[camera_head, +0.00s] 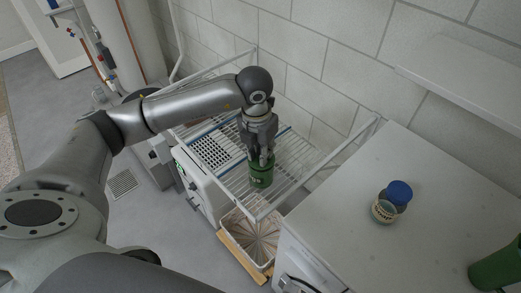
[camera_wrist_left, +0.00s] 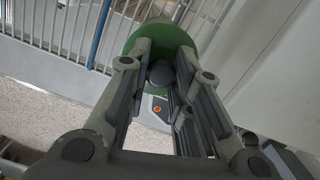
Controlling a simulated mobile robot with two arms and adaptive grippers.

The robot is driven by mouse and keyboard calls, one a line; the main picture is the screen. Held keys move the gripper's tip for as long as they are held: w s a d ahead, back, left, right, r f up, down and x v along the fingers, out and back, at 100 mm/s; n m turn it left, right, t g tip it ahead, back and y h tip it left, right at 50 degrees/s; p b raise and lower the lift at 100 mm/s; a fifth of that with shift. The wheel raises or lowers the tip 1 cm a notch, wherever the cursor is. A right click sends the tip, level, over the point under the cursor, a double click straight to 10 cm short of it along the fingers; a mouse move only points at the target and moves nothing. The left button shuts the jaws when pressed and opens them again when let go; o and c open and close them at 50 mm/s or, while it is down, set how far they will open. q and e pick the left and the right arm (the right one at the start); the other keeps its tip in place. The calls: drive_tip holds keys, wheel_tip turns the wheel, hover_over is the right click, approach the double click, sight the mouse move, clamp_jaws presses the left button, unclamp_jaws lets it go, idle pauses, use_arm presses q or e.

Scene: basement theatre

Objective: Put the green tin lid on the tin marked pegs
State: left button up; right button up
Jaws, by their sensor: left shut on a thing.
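A green tin (camera_head: 261,180) with a small pale marking stands on the white wire rack; I cannot read the marking. The green lid (camera_wrist_left: 150,38) is a round disc with a dark knob (camera_wrist_left: 161,73). My left gripper (camera_head: 263,158) is directly above the tin, pointing down; in the left wrist view its fingers (camera_wrist_left: 160,82) are shut on the lid's knob. The lid is over the tin's top, but I cannot tell whether it is seated or slightly above. The tin's rim is hidden by lid and fingers. My right gripper is not in view.
The wire rack (camera_head: 300,161) has raised side rails and stands against the block wall. A blue-capped labelled jar (camera_head: 387,207) stands on the white worktop (camera_head: 345,237) at right. Another green object (camera_head: 496,270) is cut off at the right edge. A white basket (camera_head: 247,240) sits below the rack.

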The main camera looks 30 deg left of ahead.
sight(258, 162)
use_arm(q)
drive_tip(key=shift+f+b, duration=0.55)
drive_tip(key=shift+f, duration=0.15)
drive_tip(key=o, duration=1)
drive_tip(key=shift+r, duration=0.1)
drive_tip(key=shift+r, duration=0.2)
wheel_tip(258, 162, up, 12)
drive_tip(key=s, duration=0.1)
drive_tip(key=shift+f, duration=0.25)
drive_tip(key=shift+s+f, duration=0.1)
drive_tip(key=shift+s, duration=0.1)
